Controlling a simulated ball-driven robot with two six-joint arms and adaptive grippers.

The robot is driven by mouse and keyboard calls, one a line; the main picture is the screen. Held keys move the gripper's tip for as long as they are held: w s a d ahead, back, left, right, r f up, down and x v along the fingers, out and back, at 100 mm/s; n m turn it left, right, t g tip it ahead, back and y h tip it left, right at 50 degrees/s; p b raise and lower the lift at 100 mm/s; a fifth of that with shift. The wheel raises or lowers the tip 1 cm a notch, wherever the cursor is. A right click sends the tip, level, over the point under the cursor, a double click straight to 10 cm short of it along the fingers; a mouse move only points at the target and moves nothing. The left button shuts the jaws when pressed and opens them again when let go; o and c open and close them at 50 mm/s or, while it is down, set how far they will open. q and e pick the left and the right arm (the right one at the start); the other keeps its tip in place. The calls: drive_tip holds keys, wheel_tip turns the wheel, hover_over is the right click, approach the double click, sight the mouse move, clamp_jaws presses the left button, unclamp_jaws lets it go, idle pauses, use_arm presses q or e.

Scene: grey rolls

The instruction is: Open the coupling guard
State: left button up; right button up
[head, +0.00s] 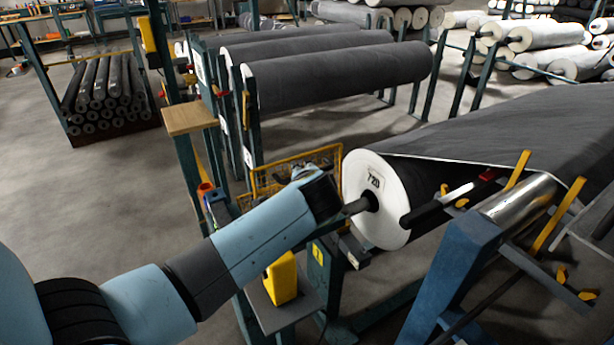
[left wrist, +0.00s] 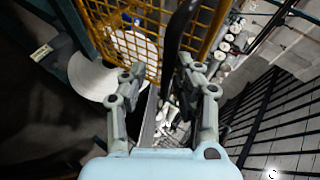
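The yellow mesh guard (head: 268,172) stands beside the end of the large grey roll, partly hidden behind my left arm. In the left wrist view the yellow mesh (left wrist: 140,38) fills the upper middle, close beyond the fingers. My left gripper (left wrist: 167,88) has its two fingers spread apart. A dark curved bar (left wrist: 180,30) shows in line with the gap between them; I cannot tell whether it touches a finger. In the head view the arm's end lies by the guard, and its fingers are hidden. My right gripper is in neither view.
The large grey roll (head: 412,190) marked 720 sits on its stand right of my arm, its shaft (head: 358,205) sticking out towards the arm. A yellow box (head: 281,278) stands below the arm. Wrapped rolls (head: 335,78) lie on racks behind. Open floor (head: 90,200) is at left.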

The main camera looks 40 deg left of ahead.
use_arm(q)
drive_tip(key=shift+o, duration=0.8)
drive_tip(key=shift+f, duration=0.15)
drive_tip(key=shift+w+a, duration=0.1)
drive_tip(key=shift+a, duration=0.05)
drive_tip(key=shift+r, duration=0.2)
drive_tip(key=v, duration=0.7)
drive_tip(key=shift+d, duration=0.2)
